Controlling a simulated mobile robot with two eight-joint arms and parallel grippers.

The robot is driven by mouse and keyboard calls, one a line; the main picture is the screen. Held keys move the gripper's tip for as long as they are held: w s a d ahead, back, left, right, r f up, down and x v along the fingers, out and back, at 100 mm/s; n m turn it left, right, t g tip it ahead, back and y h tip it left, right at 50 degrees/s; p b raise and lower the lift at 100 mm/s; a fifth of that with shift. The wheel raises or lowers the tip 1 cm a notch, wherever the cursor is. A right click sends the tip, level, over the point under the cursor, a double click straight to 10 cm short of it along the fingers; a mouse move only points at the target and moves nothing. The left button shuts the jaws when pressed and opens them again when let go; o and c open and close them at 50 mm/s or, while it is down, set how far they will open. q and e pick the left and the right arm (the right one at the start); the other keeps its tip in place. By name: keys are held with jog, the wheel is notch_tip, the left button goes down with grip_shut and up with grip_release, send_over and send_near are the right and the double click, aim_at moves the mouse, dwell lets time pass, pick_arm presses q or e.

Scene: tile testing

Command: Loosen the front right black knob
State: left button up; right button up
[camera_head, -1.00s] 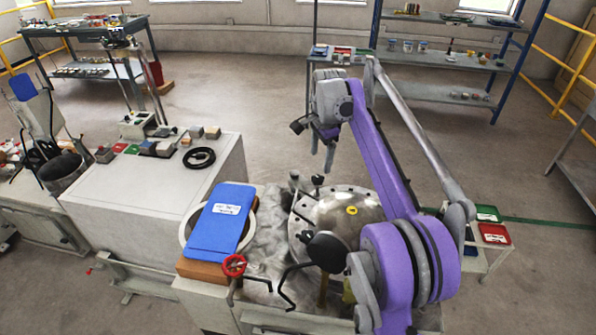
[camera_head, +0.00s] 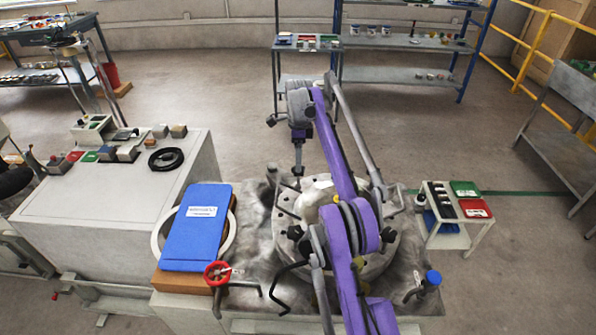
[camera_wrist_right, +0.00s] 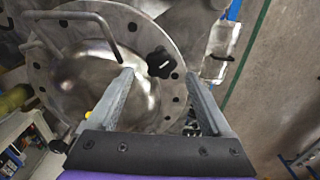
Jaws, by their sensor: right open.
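A round metal flange (camera_head: 284,228) with bolt holes sits on the rough metal block, partly hidden behind my purple right arm. My right gripper (camera_head: 298,170) points down over its far left edge. In the right wrist view the same gripper (camera_wrist_right: 159,75) is open and empty. A black lobed knob (camera_wrist_right: 161,63) shows at the flange rim, between and just beyond the two fingertips. I see no contact, and cannot tell whether it is the front right knob. A dark knob-like shape (camera_head: 388,238) also shows at the flange's right, beside my arm. My left gripper is not in view.
A blue clipboard (camera_head: 196,235) and a red-handled valve (camera_head: 217,273) are left of the flange. Bent rod handles and a blue-capped part (camera_head: 432,278) stand near the front. A small cart (camera_head: 458,237) stands right. Open floor lies behind.

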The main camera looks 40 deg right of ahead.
aim_at(298, 178)
jog(key=shift+w+f+b, duration=0.1)
jog(key=shift+f+b, duration=0.3)
jog(key=shift+f, duration=1.6)
grip_shut()
